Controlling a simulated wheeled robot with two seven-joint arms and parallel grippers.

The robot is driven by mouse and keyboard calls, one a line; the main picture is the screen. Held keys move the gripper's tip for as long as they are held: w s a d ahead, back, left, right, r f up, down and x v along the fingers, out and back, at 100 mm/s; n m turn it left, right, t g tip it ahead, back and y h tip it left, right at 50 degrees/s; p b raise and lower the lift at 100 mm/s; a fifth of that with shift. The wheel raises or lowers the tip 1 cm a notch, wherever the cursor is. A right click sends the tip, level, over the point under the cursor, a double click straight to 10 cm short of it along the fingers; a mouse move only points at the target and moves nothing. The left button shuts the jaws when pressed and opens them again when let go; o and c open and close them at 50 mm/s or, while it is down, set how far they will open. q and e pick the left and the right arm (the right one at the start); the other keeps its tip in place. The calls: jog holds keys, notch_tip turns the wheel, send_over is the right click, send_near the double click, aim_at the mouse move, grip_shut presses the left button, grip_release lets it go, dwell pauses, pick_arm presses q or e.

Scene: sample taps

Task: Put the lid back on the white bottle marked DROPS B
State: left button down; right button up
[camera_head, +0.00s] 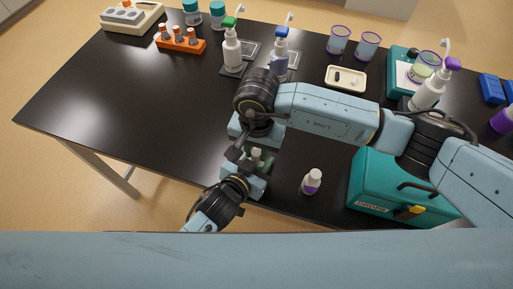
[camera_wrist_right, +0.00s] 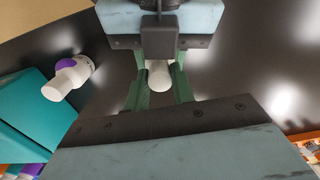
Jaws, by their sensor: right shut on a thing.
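My right gripper (camera_wrist_right: 158,88) is shut on a small white cylindrical thing (camera_wrist_right: 159,76) between its green fingers. In the head view the white thing (camera_head: 257,153) shows only partly; I cannot tell whether it is a lid or a bottle, and no marking is readable. My left gripper (camera_head: 261,170) is close up against the right one, from the near side. Its jaws are mostly hidden. A white bottle with a purple band (camera_head: 312,181) stands upright, apart from both grippers; it also shows in the wrist view (camera_wrist_right: 68,77). Its lettering is too small to read.
A teal case (camera_head: 372,187) with a black handle stands right of the purple-banded bottle. Pump bottles (camera_head: 232,53), a cream tray (camera_head: 346,78), purple-rimmed cups (camera_head: 339,39) and an orange rack (camera_head: 181,43) stand toward the back. The black table (camera_head: 130,90) is clear at left.

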jog(key=m, duration=0.5)
jog(key=shift+m, duration=0.4)
grip_shut()
jog(key=m, duration=0.4)
jog(key=o, duration=1)
grip_release()
jog(key=shift+c, duration=0.2)
jog(key=shift+s, duration=0.1)
jog(key=shift+r, duration=2.25)
jog(key=shift+c, duration=0.4)
